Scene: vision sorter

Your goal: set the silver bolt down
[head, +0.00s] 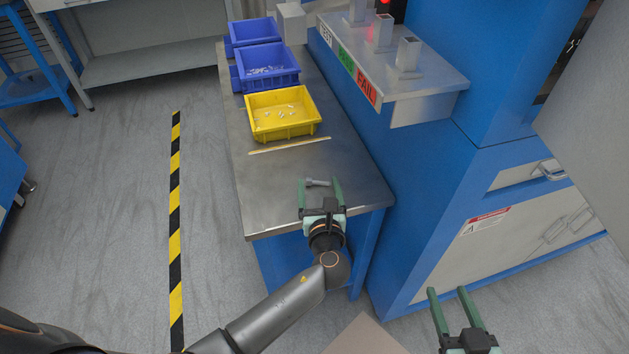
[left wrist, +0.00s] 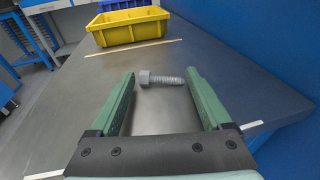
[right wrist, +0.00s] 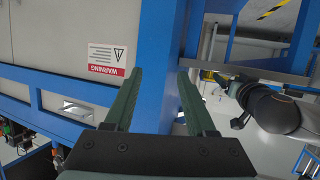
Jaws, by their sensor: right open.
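The silver bolt (head: 318,183) appears to lie on the metal table (head: 285,205), its length running across the gap between my left gripper's fingertips. In the left wrist view the bolt (left wrist: 162,79) has its head to the left and its threaded shank to the right. My left gripper (head: 320,187) is open, with one finger beyond each end of the bolt. Whether a fingertip touches it is hard to tell. My right gripper (head: 450,292) is open and empty, away from the table at the lower right; its fingers also show in the right wrist view (right wrist: 160,80).
A yellow bin (head: 283,130) with small parts stands farther back on the table, behind a thin pale strip (head: 290,145). Blue bins (head: 240,78) stand behind it. A blue machine with a labelled shelf (head: 430,82) borders the table's right side. Bare tabletop lies left of the bolt.

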